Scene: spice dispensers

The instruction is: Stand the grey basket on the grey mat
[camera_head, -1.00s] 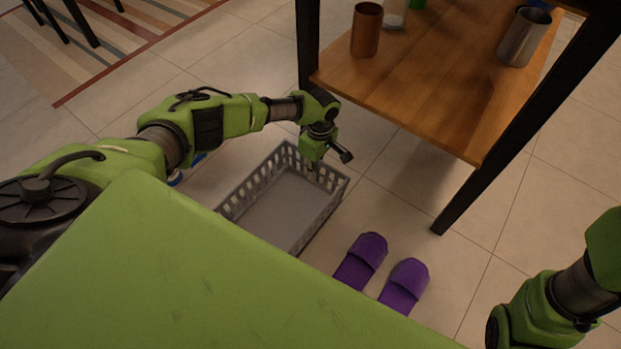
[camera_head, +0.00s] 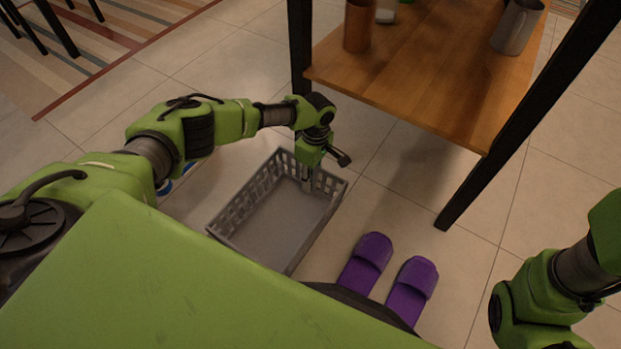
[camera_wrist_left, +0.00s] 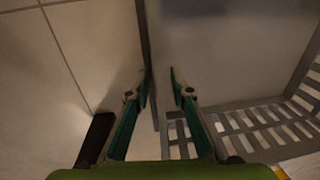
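The grey basket (camera_head: 238,205), with slotted walls, stands upright on the tiled floor in the head view. My left gripper (camera_head: 307,184) points down at its far wall, toward the right corner. In the left wrist view the two fingers of the left gripper (camera_wrist_left: 161,75) are apart. A basket wall (camera_wrist_left: 147,40), seen from above, runs between them, with the slotted wall (camera_wrist_left: 265,125) to the right. I cannot tell whether either finger touches it. I cannot make out a grey mat. My right arm shows at the right edge of the head view, its gripper out of frame.
Purple slippers (camera_head: 367,259) lie on the floor right of the basket. A wooden shelf table (camera_head: 430,90) with dark legs (camera_head: 475,190) stands behind, holding a copper cup (camera_head: 359,26) and a metal cup (camera_head: 516,27). A striped rug (camera_head: 110,45) lies far left.

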